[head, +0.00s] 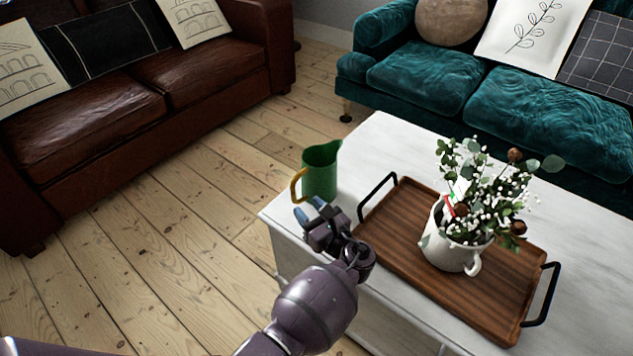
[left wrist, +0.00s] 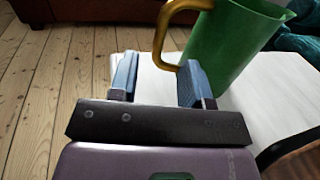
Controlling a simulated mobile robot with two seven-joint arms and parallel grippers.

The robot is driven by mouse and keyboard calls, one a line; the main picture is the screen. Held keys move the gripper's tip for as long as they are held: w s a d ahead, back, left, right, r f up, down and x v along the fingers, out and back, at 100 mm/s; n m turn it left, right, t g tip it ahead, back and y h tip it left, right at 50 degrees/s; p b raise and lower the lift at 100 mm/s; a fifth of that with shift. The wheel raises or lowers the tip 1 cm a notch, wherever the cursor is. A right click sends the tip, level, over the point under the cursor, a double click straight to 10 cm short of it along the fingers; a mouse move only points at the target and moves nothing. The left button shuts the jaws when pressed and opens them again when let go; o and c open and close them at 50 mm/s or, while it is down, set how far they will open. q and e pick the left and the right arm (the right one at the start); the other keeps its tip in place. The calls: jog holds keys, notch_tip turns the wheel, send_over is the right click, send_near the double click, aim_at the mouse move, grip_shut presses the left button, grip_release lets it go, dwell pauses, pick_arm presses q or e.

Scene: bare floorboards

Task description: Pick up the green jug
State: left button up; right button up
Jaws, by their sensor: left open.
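The green jug (head: 320,172) stands upright on the left corner of the white table (head: 378,143). Its yellow handle (head: 297,187) faces left, and its spout points right. My left gripper (head: 310,214) is just in front of the jug on the near side, open and empty. In the left wrist view the jug (left wrist: 232,42) is beyond and to the right of my open fingers (left wrist: 156,80). The handle (left wrist: 168,28) there hangs ahead of the right finger; whether they touch I cannot tell. My right gripper is not in view.
A wooden tray (head: 402,213) with black handles lies right of the jug. It holds a white pot (head: 447,250) with leafy flowers. A brown leather sofa (head: 90,125) is at left, a teal sofa (head: 420,75) behind. Floorboards (head: 175,230) left of the table are clear.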

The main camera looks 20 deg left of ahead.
aim_at(295, 196)
pick_arm(q)
jog(key=shift+f+x, duration=0.2)
jog(key=shift+x, duration=0.7)
jog(key=x, duration=0.1)
jog(key=b+x, duration=0.1)
jog(key=x, duration=0.1)
jog(key=b+x, duration=0.1)
jog(key=shift+w+a+f, duration=0.15)
jog(key=shift+a+f, duration=0.2)
jog(key=shift+f, duration=0.05)
jog(key=shift+w+a+r, duration=0.15)
grip_shut()
jog(key=shift+r, duration=0.1)
